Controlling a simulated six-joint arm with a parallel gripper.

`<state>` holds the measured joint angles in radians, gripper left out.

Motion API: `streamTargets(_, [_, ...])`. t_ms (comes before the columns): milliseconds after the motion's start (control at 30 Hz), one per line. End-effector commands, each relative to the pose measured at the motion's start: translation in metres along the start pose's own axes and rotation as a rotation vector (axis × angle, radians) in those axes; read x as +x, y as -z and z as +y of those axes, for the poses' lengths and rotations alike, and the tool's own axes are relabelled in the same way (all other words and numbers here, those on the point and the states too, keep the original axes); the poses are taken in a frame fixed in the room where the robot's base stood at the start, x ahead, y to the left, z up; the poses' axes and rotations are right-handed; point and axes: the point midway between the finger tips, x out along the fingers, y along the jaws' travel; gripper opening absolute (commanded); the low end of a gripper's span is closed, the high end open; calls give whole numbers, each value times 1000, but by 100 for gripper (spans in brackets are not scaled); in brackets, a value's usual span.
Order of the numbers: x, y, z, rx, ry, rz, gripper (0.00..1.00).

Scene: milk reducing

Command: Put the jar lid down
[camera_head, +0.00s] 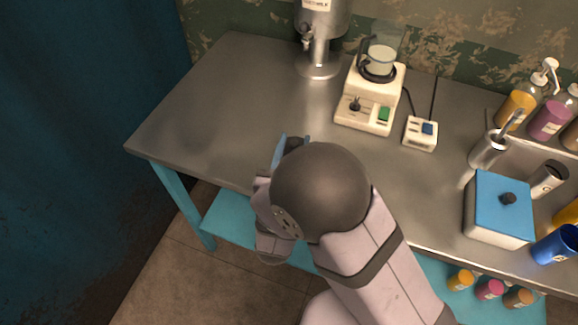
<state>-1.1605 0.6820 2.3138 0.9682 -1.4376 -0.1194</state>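My gripper (293,143) is largely hidden behind my own dark round wrist, over the front left part of the metal counter (205,110). A thin blue piece (279,151) shows beside its dark end, tilted steeply. It may be the edge of the jar lid, but most of it is hidden. I cannot see the fingers clearly, nor whether they close on this piece. At the right, a white square container (492,230) has a blue lid (498,200) with a black knob on top.
A white burner unit (368,112) with a glass beaker (381,60) stands at the back, beside a small switch box (420,133). A metal dispenser (319,50) stands behind. Bottles and cups crowd the right. The counter's left part is clear.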

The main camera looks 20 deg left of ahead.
Motion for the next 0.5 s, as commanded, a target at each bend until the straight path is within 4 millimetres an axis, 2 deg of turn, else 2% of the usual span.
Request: streamTargets(500, [-82, -2, -2, 0, 7, 0, 35])
